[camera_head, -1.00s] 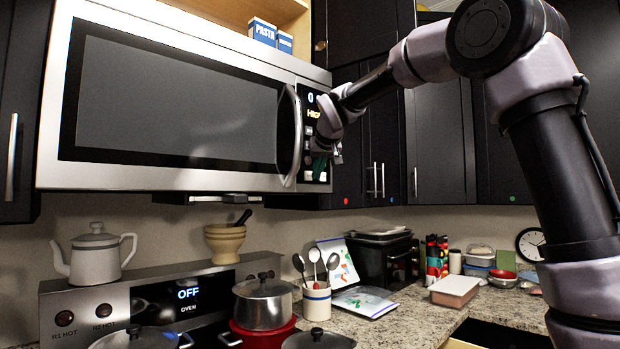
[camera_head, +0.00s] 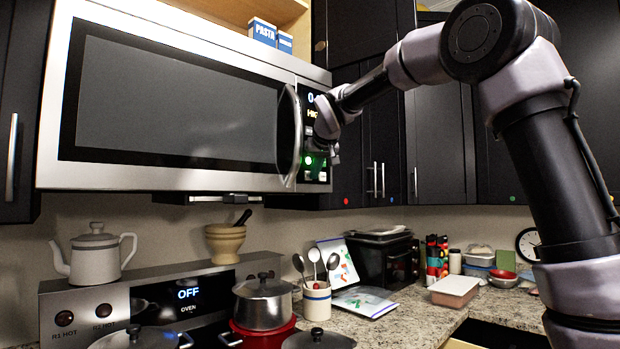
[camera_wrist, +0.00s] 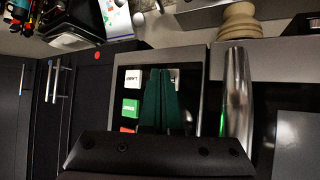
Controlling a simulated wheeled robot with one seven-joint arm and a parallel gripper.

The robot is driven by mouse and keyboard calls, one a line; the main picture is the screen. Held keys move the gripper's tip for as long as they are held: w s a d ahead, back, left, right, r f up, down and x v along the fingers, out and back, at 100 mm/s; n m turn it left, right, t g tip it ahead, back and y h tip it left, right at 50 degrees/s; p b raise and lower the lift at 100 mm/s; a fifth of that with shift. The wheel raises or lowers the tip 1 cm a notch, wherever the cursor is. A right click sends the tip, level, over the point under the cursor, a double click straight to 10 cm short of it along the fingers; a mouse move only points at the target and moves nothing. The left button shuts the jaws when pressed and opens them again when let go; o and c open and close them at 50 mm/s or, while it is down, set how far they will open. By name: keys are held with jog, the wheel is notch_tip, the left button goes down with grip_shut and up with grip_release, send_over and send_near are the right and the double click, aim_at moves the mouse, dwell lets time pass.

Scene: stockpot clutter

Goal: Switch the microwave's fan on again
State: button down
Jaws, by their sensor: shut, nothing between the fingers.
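The microwave (camera_head: 175,178) hangs above the stove with its door shut. Its control panel (camera_head: 313,187) is at the right end, with a lit display reading partly "HIG". A green light glows low on the panel. In the wrist view a green button (camera_wrist: 130,108) sits between a white button (camera_wrist: 133,79) and a red button (camera_wrist: 127,130). My gripper (camera_head: 322,150) is at the panel's lower part. In the wrist view its dark green fingers (camera_wrist: 161,72) are shut together and empty, hiding part of the panel. Contact with a button cannot be told.
The microwave's door handle (camera_wrist: 236,95) stands out close beside my fingers. Dark cabinets (camera_head: 437,140) are to the right. Below are a steel pot (camera_head: 263,305), a utensil crock (camera_head: 317,303) and a cluttered counter. A pasta box (camera_head: 263,32) stands on the shelf above.

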jog(key=shift+s+d, duration=0.3)
jog(key=shift+s, duration=0.05)
jog(key=s+d, duration=0.4)
jog(key=shift+d, duration=0.15)
dwell(0.4)
jog(key=shift+s, duration=0.1)
jog(key=s+d+f+m+g, duration=0.1)
jog(key=s+d+f+m, duration=0.15)
jog(key=s+d, duration=0.45)
jog(key=s+d+f+m+g, duration=0.1)
jog(key=s+d+f, duration=0.2)
jog(key=s+d, duration=0.4)
jog(key=s+d+f+m, duration=0.2)
jog(key=s+d+f, duration=0.1)
jog(key=s+f, duration=0.3)
jog(key=s+d+f+m+g, duration=0.1)
jog(key=s+d+f, duration=0.2)
jog(key=s, duration=0.8)
notch_tip(320, 180, down, 3)
jog(key=shift+r+m+h, duration=0.15)
jog(key=shift+m+h, duration=0.15)
jog(key=shift+m, duration=0.05)
jog(key=shift+d, duration=0.1)
